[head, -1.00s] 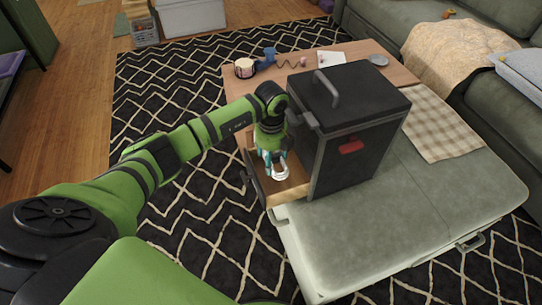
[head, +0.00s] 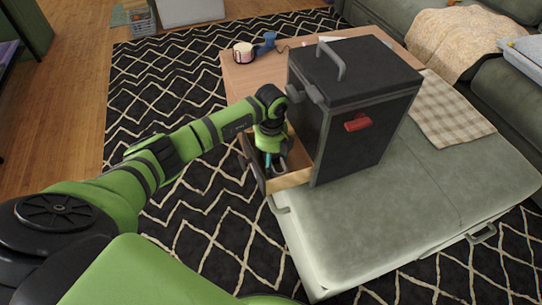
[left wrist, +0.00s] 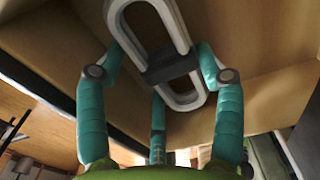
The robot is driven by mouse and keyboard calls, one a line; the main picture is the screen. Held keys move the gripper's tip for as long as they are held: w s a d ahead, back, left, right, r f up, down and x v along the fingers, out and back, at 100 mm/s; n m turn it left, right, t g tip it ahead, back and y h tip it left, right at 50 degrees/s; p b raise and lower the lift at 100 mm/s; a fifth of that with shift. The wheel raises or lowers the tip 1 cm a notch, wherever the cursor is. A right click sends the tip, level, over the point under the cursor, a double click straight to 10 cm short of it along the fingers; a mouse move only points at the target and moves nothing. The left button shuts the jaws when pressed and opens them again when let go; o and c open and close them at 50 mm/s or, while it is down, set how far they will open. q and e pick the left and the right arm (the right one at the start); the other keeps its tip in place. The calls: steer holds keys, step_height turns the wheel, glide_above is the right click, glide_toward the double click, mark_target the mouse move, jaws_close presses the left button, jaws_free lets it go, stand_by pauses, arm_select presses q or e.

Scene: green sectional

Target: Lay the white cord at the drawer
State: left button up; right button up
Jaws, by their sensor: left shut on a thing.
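The white cord (left wrist: 181,28) is a flat coiled loop with a dark band round its middle. In the left wrist view it lies between my teal fingers, against the pale wooden inside of the drawer (left wrist: 265,55). In the head view my left gripper (head: 271,162) reaches down into the open drawer (head: 289,181) of the black cabinet (head: 355,105). My left gripper is shut on the cord. The cord is mostly hidden in the head view by the gripper and shadow. My right gripper is not in view.
The cabinet stands on a grey-green ottoman (head: 400,215) beside a wooden tabletop (head: 240,80). A striped round container (head: 243,53) and a blue object (head: 266,44) sit at the back. A checked cloth (head: 450,115) lies right of the cabinet.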

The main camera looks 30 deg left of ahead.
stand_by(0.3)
arm_select(q)
steer(key=o, duration=1.2)
steer(key=shift+o, duration=0.6)
steer(key=shift+f, duration=0.1)
